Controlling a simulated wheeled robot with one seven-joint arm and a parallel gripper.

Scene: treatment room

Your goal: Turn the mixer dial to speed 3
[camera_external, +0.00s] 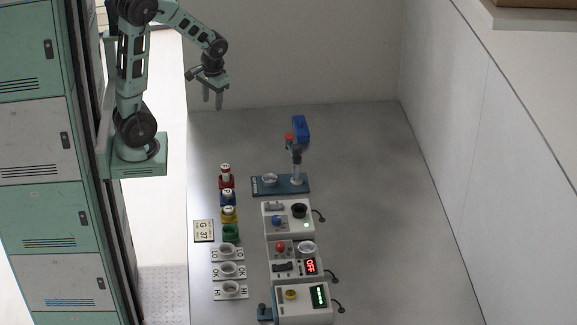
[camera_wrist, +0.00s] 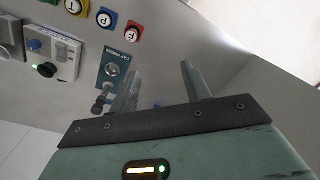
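Three white benchtop devices stand in a column in the external view, and I cannot tell for sure which is the mixer. The top device (camera_external: 270,230) has a blue knob (camera_external: 277,220), a black round part and a green light. The middle device (camera_external: 275,251) has a red knob (camera_external: 281,247), a white cup and a red display that seems to read OFF. The bottom device (camera_external: 290,317) has a yellow knob (camera_external: 291,294) and a green display. My gripper (camera_external: 213,100) is open and empty, high and apart from them all. In the wrist view the blue knob (camera_wrist: 35,45) shows upper left.
A teal press (camera_external: 262,188) stands above the devices, with a blue box (camera_external: 301,128) behind it. Coloured lettered containers (camera_external: 228,198), several white cup holders (camera_external: 227,269) and a card (camera_external: 203,231) lie left. The bench right of the devices is clear.

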